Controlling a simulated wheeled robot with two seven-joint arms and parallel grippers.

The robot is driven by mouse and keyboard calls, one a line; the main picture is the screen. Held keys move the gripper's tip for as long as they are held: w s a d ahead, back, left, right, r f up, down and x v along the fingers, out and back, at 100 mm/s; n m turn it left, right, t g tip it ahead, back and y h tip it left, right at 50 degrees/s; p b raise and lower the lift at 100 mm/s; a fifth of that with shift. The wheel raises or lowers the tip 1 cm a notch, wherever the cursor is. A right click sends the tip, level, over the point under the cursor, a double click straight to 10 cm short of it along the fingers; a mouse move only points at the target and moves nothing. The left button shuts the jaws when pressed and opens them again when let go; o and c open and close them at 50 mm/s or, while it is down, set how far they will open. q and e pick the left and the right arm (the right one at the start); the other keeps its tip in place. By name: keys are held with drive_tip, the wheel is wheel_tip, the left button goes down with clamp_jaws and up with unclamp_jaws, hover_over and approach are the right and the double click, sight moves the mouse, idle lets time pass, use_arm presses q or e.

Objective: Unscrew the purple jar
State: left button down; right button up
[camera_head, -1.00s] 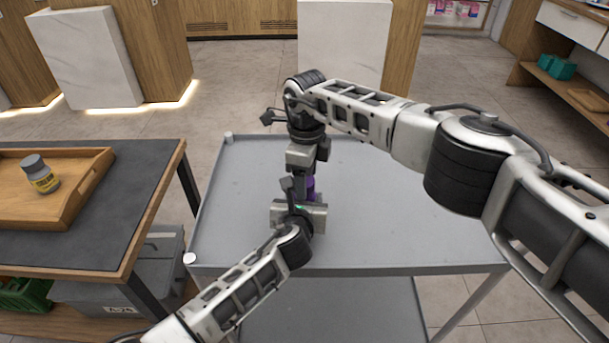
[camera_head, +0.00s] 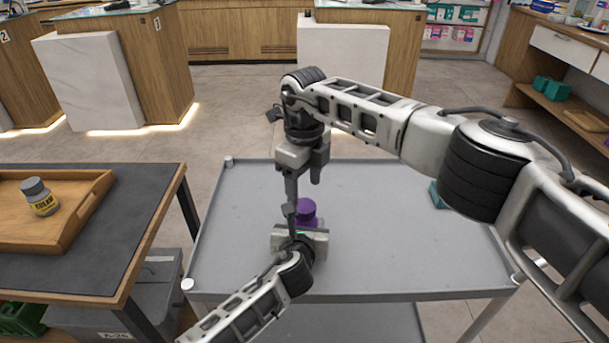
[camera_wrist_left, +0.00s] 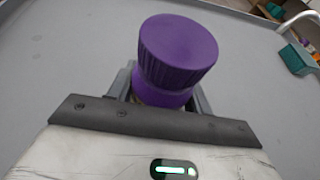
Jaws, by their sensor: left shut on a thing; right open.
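The purple jar (camera_head: 306,210) stands upright above the grey cart top, with its ribbed purple lid (camera_wrist_left: 178,50) on top. The lid sits on the jar in the left wrist view; I cannot tell how tightly. My left gripper (camera_wrist_left: 160,92) is shut around the jar's body below the lid, and its base hides the lower part. My right gripper (camera_head: 303,187) is open and empty, pointing down just above and slightly behind the lid. One of its fingers passes left of the jar in the head view.
The grey cart (camera_head: 400,255) is mostly bare. A teal box (camera_head: 437,195) lies on its right side, partly behind my right arm. At left, a dark counter (camera_head: 120,235) carries a wooden tray (camera_head: 85,215) with a grey-capped yellow-labelled bottle (camera_head: 40,197).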

sight(305, 205)
drive_tip(key=m, duration=0.4)
drive_tip(key=r+m, duration=0.1)
drive_tip(key=m, duration=0.2)
drive_tip(key=shift+r+m, duration=0.2)
drive_tip(key=shift+m, duration=0.2)
drive_tip(key=m, duration=0.4)
drive_tip(key=shift+r, duration=0.4)
drive_tip(key=m, duration=0.3)
drive_tip(key=shift+r+m, duration=0.25)
drive_tip(key=shift+m, duration=0.05)
drive_tip(key=shift+f, duration=0.2)
wheel_tip(305, 205, down, 8)
drive_tip(key=shift+r, duration=0.25)
drive_tip(key=c, duration=1)
drive_tip(key=n, duration=0.6)
drive_tip(key=shift+r, duration=0.1)
drive_tip(key=n, duration=0.4)
drive_tip(key=shift+n, duration=0.4)
